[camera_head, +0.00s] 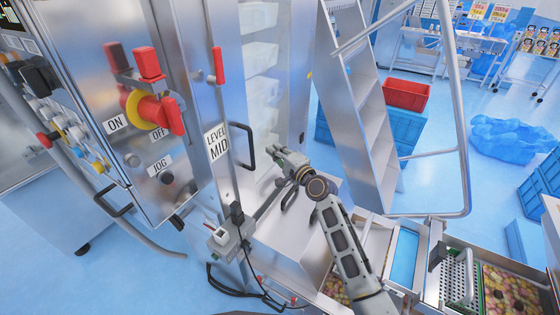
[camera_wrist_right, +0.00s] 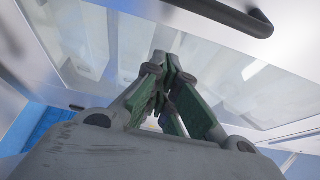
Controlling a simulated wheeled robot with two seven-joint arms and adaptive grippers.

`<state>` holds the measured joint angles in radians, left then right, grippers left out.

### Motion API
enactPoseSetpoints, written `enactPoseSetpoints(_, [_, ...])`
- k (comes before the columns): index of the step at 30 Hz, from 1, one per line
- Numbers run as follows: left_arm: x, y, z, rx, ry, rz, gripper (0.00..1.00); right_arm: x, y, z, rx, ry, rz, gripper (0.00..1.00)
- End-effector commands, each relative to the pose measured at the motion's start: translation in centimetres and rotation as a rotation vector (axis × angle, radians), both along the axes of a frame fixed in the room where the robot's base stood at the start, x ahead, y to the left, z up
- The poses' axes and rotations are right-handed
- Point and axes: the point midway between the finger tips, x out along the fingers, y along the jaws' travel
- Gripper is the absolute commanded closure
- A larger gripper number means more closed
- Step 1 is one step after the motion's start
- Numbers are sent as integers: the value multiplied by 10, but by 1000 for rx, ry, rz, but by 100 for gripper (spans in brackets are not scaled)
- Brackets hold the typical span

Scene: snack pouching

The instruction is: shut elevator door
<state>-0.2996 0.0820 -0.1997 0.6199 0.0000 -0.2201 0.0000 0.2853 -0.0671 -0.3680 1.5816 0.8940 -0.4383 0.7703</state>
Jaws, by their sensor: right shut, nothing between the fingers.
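The elevator is the tall metal cabinet with a "LEVEL MID" label (camera_head: 217,143) in the head view. A clear panel (camera_head: 291,75) shows pale bins behind it; it looks like the door, but I cannot tell how far it stands open. A black bar handle (camera_head: 249,158) is left of my right gripper (camera_head: 280,160). The right gripper is shut and empty, in front of the cabinet's lower part. In the right wrist view its fingers (camera_wrist_right: 168,75) are together in front of a clear panel (camera_wrist_right: 225,75), below a black handle (camera_wrist_right: 240,15). I cannot tell whether they touch the panel. My left gripper is out of view.
A control cabinet with a red and yellow switch (camera_head: 150,108) stands at the left. A metal ladder (camera_head: 365,110) with a handrail rises right of the elevator. Blue (camera_head: 400,128) and red (camera_head: 405,94) crates stand behind it. Snack trays (camera_head: 510,285) lie at the lower right.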

Motion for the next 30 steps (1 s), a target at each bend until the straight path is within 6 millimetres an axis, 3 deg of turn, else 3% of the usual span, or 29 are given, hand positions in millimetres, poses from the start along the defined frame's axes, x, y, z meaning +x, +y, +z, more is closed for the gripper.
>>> enactPoseSetpoints(18, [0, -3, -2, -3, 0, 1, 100, -48, -17, 0, 1, 1, -1, 100])
enactPoseSetpoints(30, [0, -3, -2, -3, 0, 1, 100, -53, -19, 0, 0, 0, -1, 100])
